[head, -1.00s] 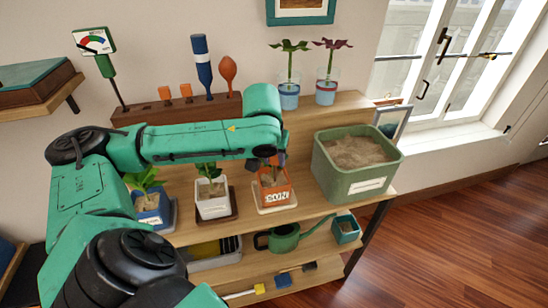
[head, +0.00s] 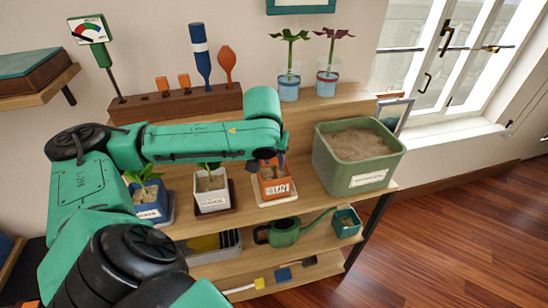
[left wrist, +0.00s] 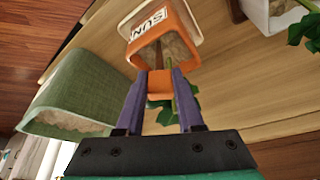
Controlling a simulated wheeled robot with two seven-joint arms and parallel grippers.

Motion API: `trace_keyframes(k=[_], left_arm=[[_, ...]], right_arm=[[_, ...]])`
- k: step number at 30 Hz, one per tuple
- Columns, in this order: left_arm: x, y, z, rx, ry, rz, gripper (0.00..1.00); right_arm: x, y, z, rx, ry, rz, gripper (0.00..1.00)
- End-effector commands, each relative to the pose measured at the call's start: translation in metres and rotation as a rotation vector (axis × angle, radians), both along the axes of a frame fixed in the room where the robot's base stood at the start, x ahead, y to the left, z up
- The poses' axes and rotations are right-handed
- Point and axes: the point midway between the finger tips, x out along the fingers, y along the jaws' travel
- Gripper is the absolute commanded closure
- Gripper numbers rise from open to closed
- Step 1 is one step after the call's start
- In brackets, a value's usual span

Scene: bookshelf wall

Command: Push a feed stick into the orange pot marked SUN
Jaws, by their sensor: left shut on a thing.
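The orange pot (head: 274,185) marked SUN stands on the middle shelf, on a pale saucer; it also shows in the left wrist view (left wrist: 177,22). My left gripper (head: 272,158) is directly over it, pointing down. In the left wrist view the gripper (left wrist: 160,84) is shut on the orange head of a feed stick (left wrist: 160,83). The stick's thin shaft runs toward the soil inside the pot. I cannot tell how deep its tip is. A green plant stem and leaves (left wrist: 165,112) are right beside the stick. My right gripper is not in view.
Two orange-headed sticks (head: 184,80) stand in the wooden rack (head: 212,102). A white pot (head: 211,200) and a blue pot (head: 150,209) are left of the orange pot. A large green planter (head: 322,165) is close on its right. A watering can (head: 284,233) stands below.

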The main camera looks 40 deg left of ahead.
Motion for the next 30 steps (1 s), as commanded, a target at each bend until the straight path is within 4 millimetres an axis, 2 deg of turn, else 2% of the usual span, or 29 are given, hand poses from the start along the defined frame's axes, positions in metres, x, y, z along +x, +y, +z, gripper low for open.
trace_keyframes(k=[30], left_arm=[[0.000,0.000,-0.031,-0.001,0.001,0.001,1.00]], right_arm=[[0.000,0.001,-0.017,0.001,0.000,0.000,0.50]])
